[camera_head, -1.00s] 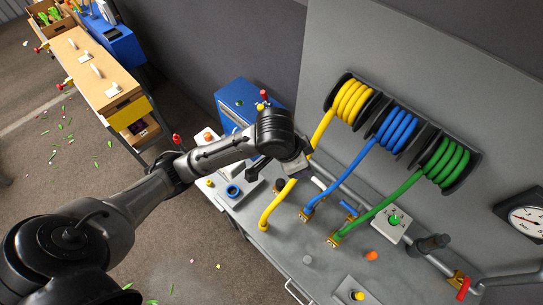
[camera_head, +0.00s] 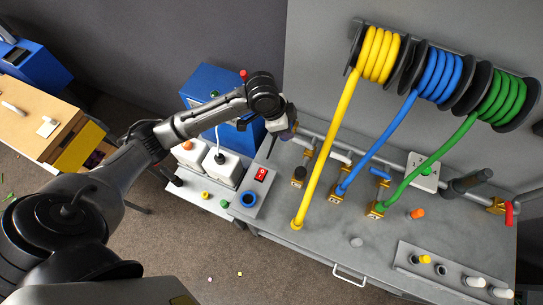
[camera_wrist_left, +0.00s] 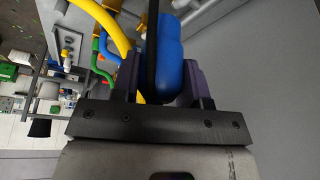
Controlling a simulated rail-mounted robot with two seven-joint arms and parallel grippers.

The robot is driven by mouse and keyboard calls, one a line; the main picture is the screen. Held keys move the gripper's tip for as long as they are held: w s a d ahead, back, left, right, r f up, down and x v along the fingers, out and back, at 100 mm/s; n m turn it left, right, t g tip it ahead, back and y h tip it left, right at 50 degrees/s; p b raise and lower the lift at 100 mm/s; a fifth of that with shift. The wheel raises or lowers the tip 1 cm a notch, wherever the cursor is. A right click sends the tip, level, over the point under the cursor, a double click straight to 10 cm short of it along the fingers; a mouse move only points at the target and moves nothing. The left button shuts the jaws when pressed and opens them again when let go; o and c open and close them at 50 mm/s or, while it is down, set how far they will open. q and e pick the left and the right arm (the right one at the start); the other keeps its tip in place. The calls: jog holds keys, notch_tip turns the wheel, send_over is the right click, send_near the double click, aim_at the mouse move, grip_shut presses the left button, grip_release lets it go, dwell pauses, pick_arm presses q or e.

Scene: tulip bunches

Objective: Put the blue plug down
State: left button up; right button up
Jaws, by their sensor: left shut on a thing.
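My left gripper (camera_head: 284,130) is above the back left part of the grey bench, left of the yellow hose. In the left wrist view its dark purple fingers (camera_wrist_left: 168,85) are shut on a rounded blue plug (camera_wrist_left: 172,62), with a black strip across its front. In the head view the plug is mostly hidden by the gripper. A blue ring-shaped socket (camera_head: 249,199) sits on a grey panel at the bench's left end. My right gripper is not in view.
Yellow, blue and green hoses run from wall reels (camera_head: 440,74) to the grey bench (camera_head: 320,262). White boxes (camera_head: 222,165), a red switch (camera_head: 261,174) and a blue cabinet (camera_head: 215,88) stand at left. A row of fittings (camera_head: 452,272) lies at right. The bench front is mostly clear.

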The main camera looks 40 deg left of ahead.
pick_arm(q)
jog(key=shift+w+a+f+m+h+b, duration=0.1)
jog(key=shift+w+a+f+m+b, duration=0.7)
jog(key=shift+f, duration=3.3)
jog(key=shift+a+f+n+h+b, duration=0.15)
jog(key=shift+a+f+b, duration=1.45)
jog(key=shift+f, duration=2.55)
jog(key=shift+w+a+f+m+h+b, duration=0.1)
jog(key=shift+w+a+f+m+b, duration=0.7)
jog(key=shift+f, duration=3.3)
jog(key=shift+s+a+f+n+b, duration=0.1)
jog(key=shift+s+a+n+b, duration=0.1)
jog(key=shift+s+n+b, duration=0.3)
jog(key=shift+w, duration=0.15)
jog(key=shift+f, duration=0.2)
jog(key=o, duration=1)
